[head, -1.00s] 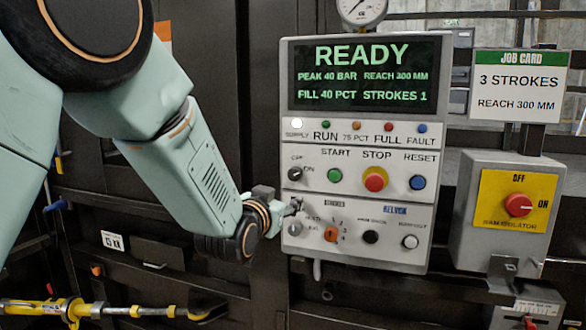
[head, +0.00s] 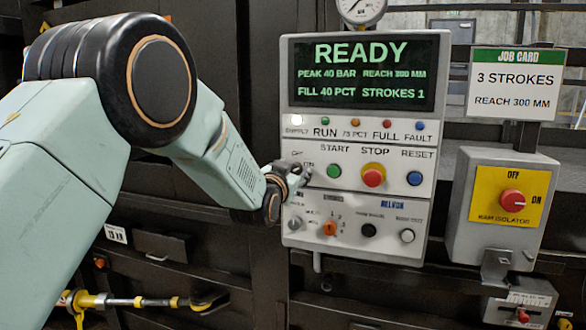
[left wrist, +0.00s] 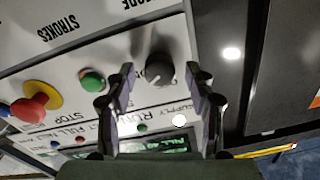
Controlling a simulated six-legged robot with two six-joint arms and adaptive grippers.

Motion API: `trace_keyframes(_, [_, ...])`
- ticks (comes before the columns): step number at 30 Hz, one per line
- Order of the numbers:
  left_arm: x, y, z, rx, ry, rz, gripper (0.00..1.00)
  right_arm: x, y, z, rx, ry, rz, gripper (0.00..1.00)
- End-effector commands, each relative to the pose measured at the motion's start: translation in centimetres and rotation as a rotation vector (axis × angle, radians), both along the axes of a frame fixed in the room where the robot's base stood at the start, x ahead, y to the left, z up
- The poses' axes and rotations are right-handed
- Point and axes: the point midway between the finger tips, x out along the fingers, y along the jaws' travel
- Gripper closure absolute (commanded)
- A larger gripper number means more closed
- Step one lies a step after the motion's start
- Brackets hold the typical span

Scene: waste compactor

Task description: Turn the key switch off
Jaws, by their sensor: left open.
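The key switch (left wrist: 160,70), a dark round knob with a light pointer mark on the grey panel, shows in the left wrist view between the fingertips of my left gripper (left wrist: 161,84). The fingers are apart, with the knob just beyond or between their tips; I cannot tell whether they touch it. In the head view my left gripper (head: 301,177) is at the left edge of the control panel (head: 430,200), over the OFF/ON position, and hides the switch there. My right gripper is not in view.
Close to the switch are the green start button (head: 334,171), the red stop button (head: 373,176) and a selector knob (head: 295,223) below. The white supply lamp (left wrist: 180,120) is lit. The screen (head: 365,70) reads READY. A red ram isolator (head: 512,200) stands at right.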

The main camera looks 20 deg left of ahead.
Motion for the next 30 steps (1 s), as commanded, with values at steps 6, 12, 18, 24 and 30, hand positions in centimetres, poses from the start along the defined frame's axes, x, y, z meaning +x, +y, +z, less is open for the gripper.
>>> trace_keyframes(6, [0.2, -0.07, -0.06, 0.0, 0.0, 0.0, 0.46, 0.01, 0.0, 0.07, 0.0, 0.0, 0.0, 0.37])
trace_keyframes(12, [0.16, -0.07, -0.06, 0.0, 0.0, 0.0, 0.5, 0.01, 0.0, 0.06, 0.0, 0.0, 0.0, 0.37])
trace_keyframes(18, [0.15, -0.06, -0.07, 0.0, 0.001, 0.0, 0.67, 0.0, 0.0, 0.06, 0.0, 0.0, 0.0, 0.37])
trace_keyframes(24, [0.16, -0.02, -0.09, -0.001, 0.001, 0.0, 0.84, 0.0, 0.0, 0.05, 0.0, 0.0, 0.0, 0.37])
trace_keyframes(30, [0.16, -0.02, -0.09, -0.001, 0.001, 0.0, 1.0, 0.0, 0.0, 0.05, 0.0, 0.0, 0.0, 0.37])
